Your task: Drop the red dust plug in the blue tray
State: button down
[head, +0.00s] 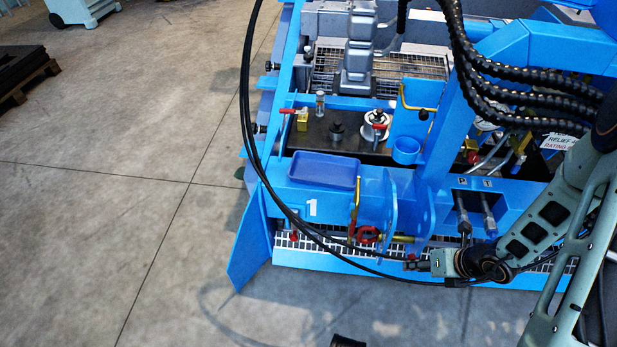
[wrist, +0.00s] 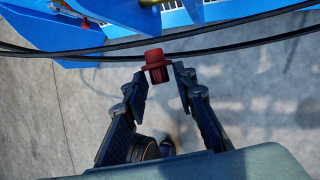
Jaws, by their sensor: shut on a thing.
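The blue tray (head: 322,171) is a shallow rectangular tray on the machine's front beam, up and to the left of my gripper. Its visible floor looks empty.
Black hoses (head: 262,165) loop down past the tray's left side and along the front near my gripper. A yellow-handled lever (head: 355,200) and upright blue plates (head: 391,208) stand between my gripper and the tray. Open floor lies left.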

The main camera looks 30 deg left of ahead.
aim_at(325, 172)
jog(key=i+l+u, duration=0.1)
jog(key=u, duration=0.75)
jog(key=i+l+u, duration=0.2)
jog(key=u, duration=0.25)
jog(key=i+l+u, duration=0.1)
jog(key=l+u, duration=0.35)
